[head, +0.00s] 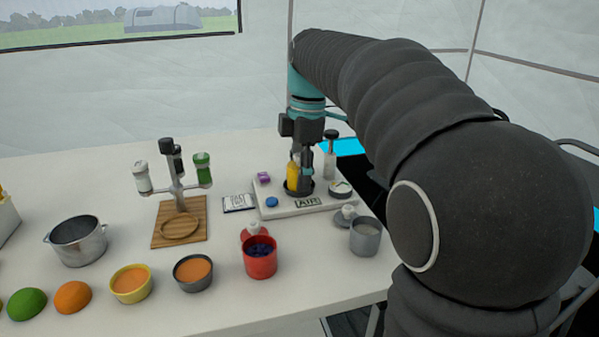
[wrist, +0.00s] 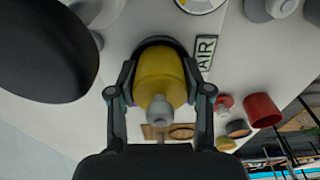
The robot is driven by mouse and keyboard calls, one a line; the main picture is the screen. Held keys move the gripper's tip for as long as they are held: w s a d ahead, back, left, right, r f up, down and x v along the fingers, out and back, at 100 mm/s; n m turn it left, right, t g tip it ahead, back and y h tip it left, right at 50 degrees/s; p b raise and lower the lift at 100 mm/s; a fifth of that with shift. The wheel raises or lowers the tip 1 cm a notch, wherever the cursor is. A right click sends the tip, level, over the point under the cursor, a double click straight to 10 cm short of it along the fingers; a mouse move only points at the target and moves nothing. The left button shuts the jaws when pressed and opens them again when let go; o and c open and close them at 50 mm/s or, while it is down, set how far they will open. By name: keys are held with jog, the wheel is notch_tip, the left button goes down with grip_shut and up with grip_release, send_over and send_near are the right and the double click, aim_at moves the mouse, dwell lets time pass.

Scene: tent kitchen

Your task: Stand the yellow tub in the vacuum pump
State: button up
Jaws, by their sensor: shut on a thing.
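The yellow tub (head: 293,174) is upright between the fingers of my gripper (head: 303,172). In the wrist view the tub (wrist: 160,72) has a grey top facing the camera, with a finger on each side. My gripper (wrist: 160,98) is shut on it. The vacuum pump (head: 288,207) is a white base with an AIR label, a blue knob, a purple part and a dial. The tub's lower end is at the pump's dark round holder (wrist: 157,41), which curves around its far side. I cannot tell whether its bottom touches the holder's floor.
A red cup (head: 260,258) and a grey cup (head: 365,237) stand in front of the pump. A spice stand (head: 178,190) is left, with a small card (head: 238,203) between.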

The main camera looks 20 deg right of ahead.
jog(key=shift+r+p, duration=0.5)
jog(key=shift+r, duration=0.3)
jog(key=shift+f+b, duration=0.55)
jog(key=shift+f, duration=0.25)
dwell(0.7)
jog(key=o, duration=0.6)
jog(key=shift+d+r+p, duration=0.15)
jog(key=shift+r+p, duration=0.45)
jog(key=shift+r, duration=0.8)
jog(key=shift+d+r, duration=0.2)
jog(key=shift+r, duration=1.85)
jog(key=shift+d+r, duration=0.2)
jog(key=shift+r, duration=1.85)
